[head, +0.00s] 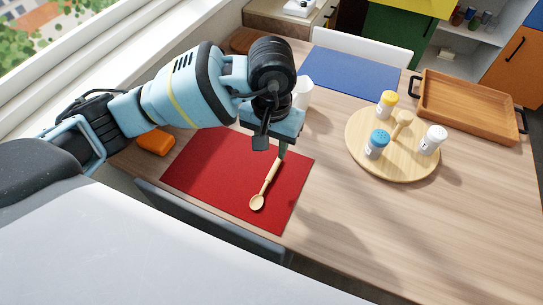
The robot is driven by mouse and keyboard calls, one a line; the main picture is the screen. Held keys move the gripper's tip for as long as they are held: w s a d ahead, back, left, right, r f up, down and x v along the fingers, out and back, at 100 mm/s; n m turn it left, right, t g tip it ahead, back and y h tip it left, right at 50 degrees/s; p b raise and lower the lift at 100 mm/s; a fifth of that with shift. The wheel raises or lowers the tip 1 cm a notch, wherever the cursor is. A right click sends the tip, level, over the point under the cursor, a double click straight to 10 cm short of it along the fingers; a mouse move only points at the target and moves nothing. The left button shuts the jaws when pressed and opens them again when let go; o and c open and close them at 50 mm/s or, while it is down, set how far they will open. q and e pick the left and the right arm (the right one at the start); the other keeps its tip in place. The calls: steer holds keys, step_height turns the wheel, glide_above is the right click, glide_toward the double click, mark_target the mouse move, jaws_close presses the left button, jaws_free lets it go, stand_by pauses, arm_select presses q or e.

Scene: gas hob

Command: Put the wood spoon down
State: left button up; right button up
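The wood spoon (265,187) is over the red mat (210,170), with its bowl toward the front of the table and its handle running up and back to my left gripper (283,150). The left gripper points down at the handle's top end, and its fingers appear closed around that end. I cannot tell clearly whether the spoon's bowl touches the mat or hangs just above it. My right gripper is out of view.
A round wooden board (360,155) with several shakers stands right of the mat. A wooden tray (470,105) lies at the back right, and a blue mat (350,72) at the back. A white cup (304,90) stands behind my gripper. The front right tabletop is clear.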

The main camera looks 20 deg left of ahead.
arm_select(q)
steer(key=shift+r, duration=1.5)
